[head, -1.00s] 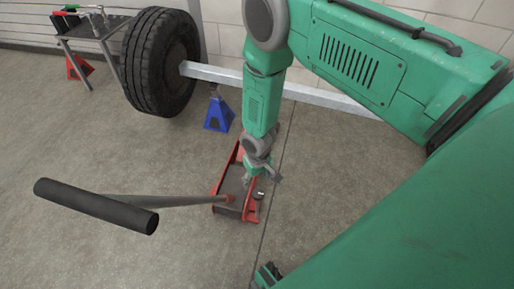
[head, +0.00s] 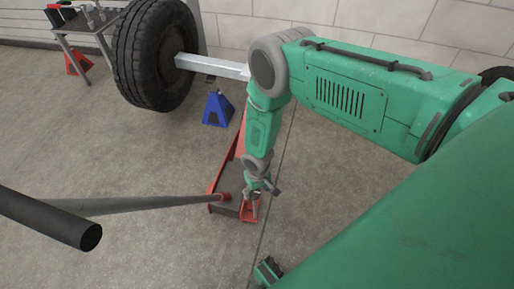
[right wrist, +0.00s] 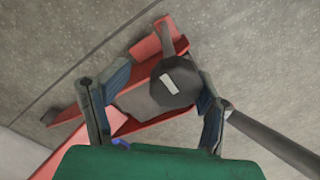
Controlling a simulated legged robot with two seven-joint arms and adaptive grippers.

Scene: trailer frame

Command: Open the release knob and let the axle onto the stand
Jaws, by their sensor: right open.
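The red floor jack (head: 222,186) stands on the floor, its long handle (head: 130,204) pointing left. The release knob (right wrist: 172,88), dark and round with a white mark, shows in the right wrist view near the handle's base. My right gripper (head: 255,193) is open over the jack's near end. In the right wrist view its fingers (right wrist: 152,88) are spread on either side of the knob; contact cannot be told. The pale square axle (head: 212,67) runs from the wheel (head: 152,55) behind my arm. The blue stand (head: 217,109) is below it; any gap is unclear. My left gripper is out of view.
The handle's black grip (head: 50,220) crosses the lower left. A small work table (head: 88,30) with tools and a red stand (head: 77,62) are at the back left. A pale block wall (head: 400,35) closes the back. The floor left of the jack is mostly clear.

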